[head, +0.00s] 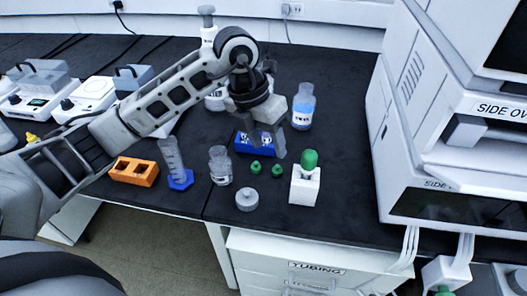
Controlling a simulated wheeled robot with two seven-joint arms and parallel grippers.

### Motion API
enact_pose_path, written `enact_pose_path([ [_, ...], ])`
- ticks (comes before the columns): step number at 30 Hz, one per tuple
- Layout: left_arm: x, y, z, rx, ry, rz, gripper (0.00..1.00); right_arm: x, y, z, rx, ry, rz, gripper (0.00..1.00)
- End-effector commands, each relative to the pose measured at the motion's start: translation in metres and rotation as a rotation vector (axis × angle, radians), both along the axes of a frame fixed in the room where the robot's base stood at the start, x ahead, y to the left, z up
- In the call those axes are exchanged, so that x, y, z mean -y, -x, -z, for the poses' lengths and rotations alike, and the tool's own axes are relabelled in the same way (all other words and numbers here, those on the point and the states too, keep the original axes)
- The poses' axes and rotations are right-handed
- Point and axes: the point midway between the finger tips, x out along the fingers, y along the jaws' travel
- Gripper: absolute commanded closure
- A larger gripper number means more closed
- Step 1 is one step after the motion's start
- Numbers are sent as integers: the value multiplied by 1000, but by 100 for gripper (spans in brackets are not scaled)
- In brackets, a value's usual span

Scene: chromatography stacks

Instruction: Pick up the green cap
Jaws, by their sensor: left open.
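Two small green caps lie on the black bench in the head view, a left one (256,168) and a right one (278,170). A larger green piece (310,158) sits on top of a white block-shaped holder (305,187) just right of them. My left gripper (267,147) is open, pointing down above and behind the small caps, with its fingers apart. It appears clear of the caps and partly hides a blue rack (256,151) behind it. Nothing shows held between its fingers. My right gripper is not in view.
A clear jar (220,166), a grey round lid (247,199), a cylinder on a blue base (173,165) and an orange rack (134,171) stand left. A blue-liquid bottle (303,107) stands behind. White instruments (450,160) fill the right. Bare bench lies right of the holder.

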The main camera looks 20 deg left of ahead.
Motion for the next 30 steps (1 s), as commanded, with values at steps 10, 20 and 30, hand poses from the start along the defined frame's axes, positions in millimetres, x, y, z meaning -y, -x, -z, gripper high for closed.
enact_pose_path([
  [10, -51, -17, 9, 27, -224, -108, 52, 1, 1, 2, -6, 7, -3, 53],
  [20, -48, -26, 73, 29, -219, -105, 52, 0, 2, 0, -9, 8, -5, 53],
  [30, -48, -32, 102, 29, -217, -105, 52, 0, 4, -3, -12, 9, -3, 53],
])
